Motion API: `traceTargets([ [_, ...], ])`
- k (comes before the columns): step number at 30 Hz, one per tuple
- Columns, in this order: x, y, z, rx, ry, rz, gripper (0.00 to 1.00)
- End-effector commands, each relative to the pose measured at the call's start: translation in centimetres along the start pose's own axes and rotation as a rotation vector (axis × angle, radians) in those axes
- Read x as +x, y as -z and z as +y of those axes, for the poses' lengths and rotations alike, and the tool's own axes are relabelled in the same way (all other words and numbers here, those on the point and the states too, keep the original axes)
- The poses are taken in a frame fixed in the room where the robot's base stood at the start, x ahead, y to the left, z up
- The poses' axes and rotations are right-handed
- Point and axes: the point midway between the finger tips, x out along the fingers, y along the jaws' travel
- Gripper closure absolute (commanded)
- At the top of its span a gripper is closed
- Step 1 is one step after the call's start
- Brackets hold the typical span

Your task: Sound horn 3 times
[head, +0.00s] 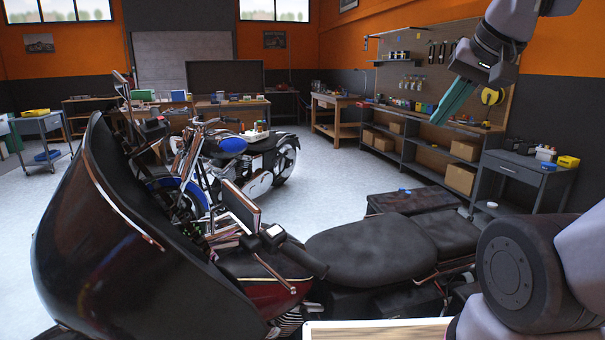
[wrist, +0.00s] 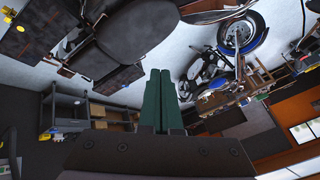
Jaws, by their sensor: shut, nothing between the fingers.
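A dark red and black motorcycle (head: 130,260) with a large front fairing fills the near part of the head view. Its right-hand-side handlebar grip (head: 303,260) points toward the black seat (head: 365,250), with a small switch housing (head: 272,236) at its inner end. I cannot make out a horn button. My gripper (head: 437,121) has teal fingers and is raised at the upper right, apart from the motorcycle. In the wrist view its fingers (wrist: 158,72) lie together, shut and empty. That view is upside down, with the seat (wrist: 130,40) at upper left.
A blue and chrome motorcycle (head: 250,150) stands behind on the pale floor. Benches (head: 220,112) stand at the back. The air between my gripper and the near motorcycle looks clear.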

Motion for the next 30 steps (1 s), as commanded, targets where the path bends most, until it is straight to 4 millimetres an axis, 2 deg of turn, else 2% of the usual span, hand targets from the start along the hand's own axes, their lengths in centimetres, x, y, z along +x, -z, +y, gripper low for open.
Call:
traceTargets([
  [15, 0.0, 0.0, 0.0, 0.0, 0.0, 0.0, 1.0],
  [19, 0.5, 0.1, -0.3, 0.008, 0.003, -0.024, 1.0],
  [23, 2.2, 0.3, -1.3, 0.034, 0.014, -0.097, 1.0],
  [30, 7.5, 0.7, -4.3, 0.124, 0.058, -0.309, 1.0],
])
